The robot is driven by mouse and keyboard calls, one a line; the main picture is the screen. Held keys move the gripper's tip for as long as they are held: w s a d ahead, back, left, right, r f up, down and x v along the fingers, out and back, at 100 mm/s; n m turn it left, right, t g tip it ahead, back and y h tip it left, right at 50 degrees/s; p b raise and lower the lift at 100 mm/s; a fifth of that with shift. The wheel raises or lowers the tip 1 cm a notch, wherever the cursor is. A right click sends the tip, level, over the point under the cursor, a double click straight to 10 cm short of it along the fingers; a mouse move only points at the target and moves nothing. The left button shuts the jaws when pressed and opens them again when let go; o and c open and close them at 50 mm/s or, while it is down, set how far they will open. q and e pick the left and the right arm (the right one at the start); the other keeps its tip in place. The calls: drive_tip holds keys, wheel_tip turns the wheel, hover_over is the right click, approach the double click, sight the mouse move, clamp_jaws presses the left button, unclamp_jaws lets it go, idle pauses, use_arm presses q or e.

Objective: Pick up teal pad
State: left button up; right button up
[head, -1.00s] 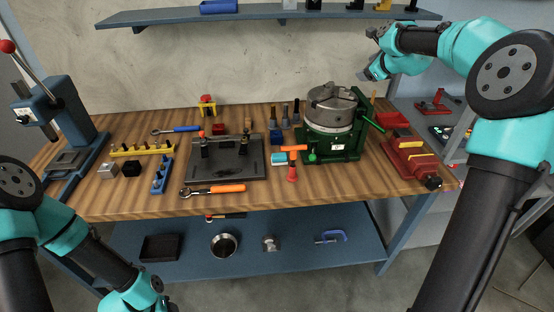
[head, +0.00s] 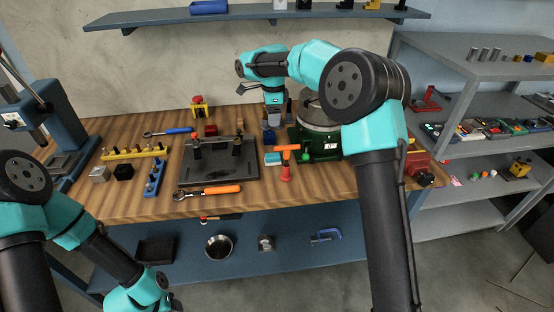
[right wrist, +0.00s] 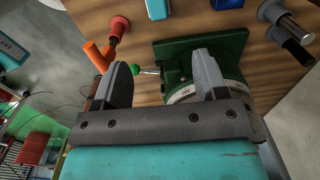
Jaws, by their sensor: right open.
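The teal pad (head: 272,159), a small block with a teal top and a pale side, lies on the wooden bench left of the orange hammer. A blue and white block, apparently the same pad (right wrist: 157,9), shows at the top edge of the right wrist view. My right gripper (head: 273,116) points down above the back of the bench, behind the pad and apart from it. In the right wrist view its two fingers (right wrist: 165,82) stand wide apart with nothing held between them. My left arm comes in at the lower left; its fingers are not visible.
The orange hammer (head: 286,165) stands close to the pad's right. The green fixture (head: 322,148) with the round chuck is right of it, partly hidden by my right arm. A dark plate (head: 217,166) is left of the pad. Bench in front of the pad is clear.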

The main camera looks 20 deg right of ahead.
drive_tip(key=shift+a, duration=0.1)
hover_over(273, 155)
drive_tip(key=f, duration=1.2)
drive_tip(key=shift+w+f, duration=0.15)
drive_tip(key=shift+w, duration=0.05)
drive_tip(key=shift+s+f, duration=0.1)
drive_tip(key=shift+f, duration=2.5)
drive_tip(key=c, duration=1)
drive_tip(key=shift+r, duration=0.1)
